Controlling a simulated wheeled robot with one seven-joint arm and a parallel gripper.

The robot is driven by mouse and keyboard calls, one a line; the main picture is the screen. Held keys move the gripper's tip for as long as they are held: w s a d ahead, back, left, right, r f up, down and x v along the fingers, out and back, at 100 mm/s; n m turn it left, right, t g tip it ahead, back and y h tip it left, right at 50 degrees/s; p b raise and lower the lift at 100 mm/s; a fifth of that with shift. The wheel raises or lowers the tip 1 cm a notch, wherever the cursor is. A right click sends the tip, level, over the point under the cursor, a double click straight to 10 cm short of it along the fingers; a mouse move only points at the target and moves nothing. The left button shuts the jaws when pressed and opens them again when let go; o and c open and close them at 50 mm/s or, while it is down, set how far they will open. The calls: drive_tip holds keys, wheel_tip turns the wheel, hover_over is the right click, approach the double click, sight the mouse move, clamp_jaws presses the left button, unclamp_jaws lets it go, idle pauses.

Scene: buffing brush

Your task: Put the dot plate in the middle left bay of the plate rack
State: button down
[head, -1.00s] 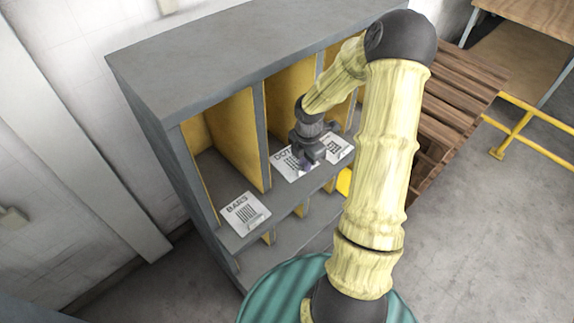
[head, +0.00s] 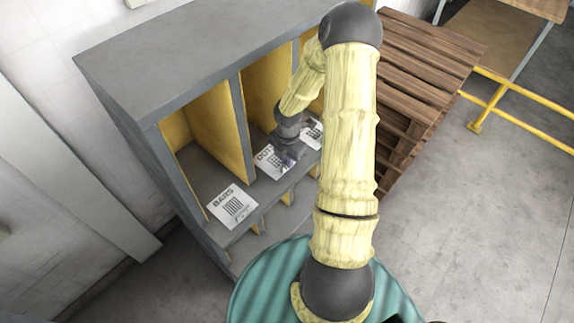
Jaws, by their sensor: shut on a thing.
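The dot plate (head: 267,164) is a white plate with dark "DOT" lettering and a dark printed pattern. It lies at the front of an upper bay of the grey plate rack (head: 165,65), just right of a divider. My gripper (head: 288,156) is at the plate's right part and is shut on it. The arm hides the exact grip and the plate's right edge. The plate looks flat at shelf level; I cannot tell whether it touches the shelf. Lower bays show partly under the upper shelf, with yellow dividers (head: 258,226); their insides are mostly hidden.
The bars plate (head: 232,205) lies in the upper left bay. Another white plate (head: 312,133) lies to the right, partly behind my arm. A wooden pallet (head: 425,70) stands right of the rack, with a yellow rail (head: 490,105) beyond. The floor at right is clear.

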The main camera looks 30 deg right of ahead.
drive_tip(key=shift+s+d, duration=0.1)
drive_tip(key=shift+f, duration=1.85)
drive_tip(key=shift+f, duration=0.1)
drive_tip(key=c, duration=1.5)
unclamp_jaws()
wheel_tip(320, 180, up, 12)
drive_tip(key=shift+r, duration=0.15)
